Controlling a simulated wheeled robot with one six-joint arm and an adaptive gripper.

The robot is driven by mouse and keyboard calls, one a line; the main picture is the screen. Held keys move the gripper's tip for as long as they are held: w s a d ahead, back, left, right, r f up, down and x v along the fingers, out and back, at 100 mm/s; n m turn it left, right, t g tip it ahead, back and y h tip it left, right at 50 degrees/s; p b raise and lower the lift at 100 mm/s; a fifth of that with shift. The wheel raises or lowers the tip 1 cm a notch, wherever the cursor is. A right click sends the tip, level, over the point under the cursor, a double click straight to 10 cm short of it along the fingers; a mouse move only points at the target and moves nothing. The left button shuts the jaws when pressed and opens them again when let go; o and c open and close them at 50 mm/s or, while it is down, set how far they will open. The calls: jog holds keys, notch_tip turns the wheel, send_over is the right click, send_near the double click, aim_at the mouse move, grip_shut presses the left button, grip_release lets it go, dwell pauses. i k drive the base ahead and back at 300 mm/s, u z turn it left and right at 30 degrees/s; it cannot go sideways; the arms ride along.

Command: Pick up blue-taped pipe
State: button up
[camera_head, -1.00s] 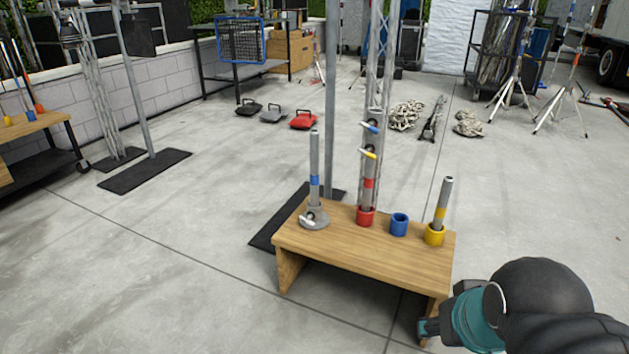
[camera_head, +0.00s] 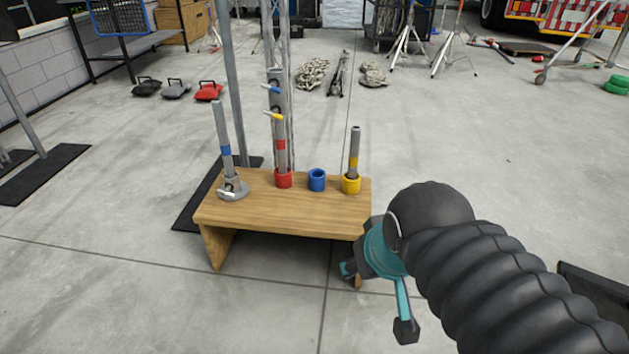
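The blue-taped pipe (camera_head: 223,134) is a grey tube with a blue band. It stands nearly upright, leaning slightly left, in a round grey base (camera_head: 233,188) at the left end of a low wooden bench (camera_head: 285,217). My gripper (camera_head: 374,299) is at the lower middle right, in front of the bench's right end and well away from the pipe. Its two dark fingers look spread apart, with nothing seen between them. The bench's right leg is partly hidden behind it.
On the bench stand a red-taped pipe in a red cup (camera_head: 283,179), an empty blue cup (camera_head: 317,180) and a yellow-taped pipe in a yellow cup (camera_head: 351,185). A metal post and truss rise behind the bench. The floor in front and to the left is clear.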

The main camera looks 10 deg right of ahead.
aim_at(218, 105)
jog(key=u, duration=2.05)
jog(key=i, duration=1.05)
jog(key=z, duration=2.65)
